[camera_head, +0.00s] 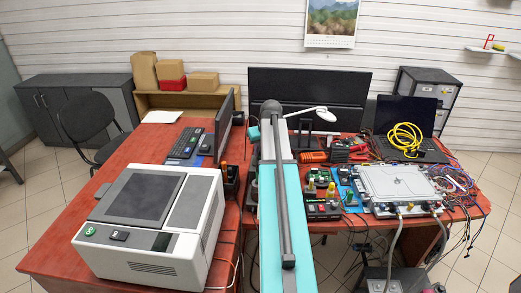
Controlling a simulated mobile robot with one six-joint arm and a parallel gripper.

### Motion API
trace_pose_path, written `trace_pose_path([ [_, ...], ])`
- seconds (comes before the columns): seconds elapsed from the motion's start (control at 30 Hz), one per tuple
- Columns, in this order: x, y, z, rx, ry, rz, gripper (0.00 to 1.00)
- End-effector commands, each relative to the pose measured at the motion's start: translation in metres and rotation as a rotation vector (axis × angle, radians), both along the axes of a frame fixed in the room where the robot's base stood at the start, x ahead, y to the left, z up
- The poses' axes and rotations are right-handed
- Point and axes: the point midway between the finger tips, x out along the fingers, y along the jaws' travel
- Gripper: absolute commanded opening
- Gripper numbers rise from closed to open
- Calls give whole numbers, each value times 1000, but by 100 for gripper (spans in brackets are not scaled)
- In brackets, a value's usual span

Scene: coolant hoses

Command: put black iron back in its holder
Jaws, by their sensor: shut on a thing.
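My arm rises through the middle of the view, and its far end and my gripper are not visible. I cannot make out the black iron. I cannot tell which item is its holder. A black box with knobs (322,209) stands on the red workbench (462,212), just right of my arm. Small green and yellow items stand beside and behind it. Small dark items on the bench just left of my arm are too small to identify, and my arm hides part of the bench.
A large white machine (150,225) fills the left bench. A silver enclosure (397,185) with cables sits at right, before a laptop (405,117) with a coiled yellow cable (404,138). A white lamp (306,112) reaches over the bench. Tangled wires hang at the right edge.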

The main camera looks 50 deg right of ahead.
Motion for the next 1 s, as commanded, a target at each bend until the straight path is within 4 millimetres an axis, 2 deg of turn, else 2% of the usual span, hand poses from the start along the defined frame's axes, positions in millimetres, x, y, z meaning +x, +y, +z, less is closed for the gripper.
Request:
trace_pose_path([
  [0.27,0,0,-6,0,0,0,0],
  [1.0,0,1,-8,0,0,1,0],
])
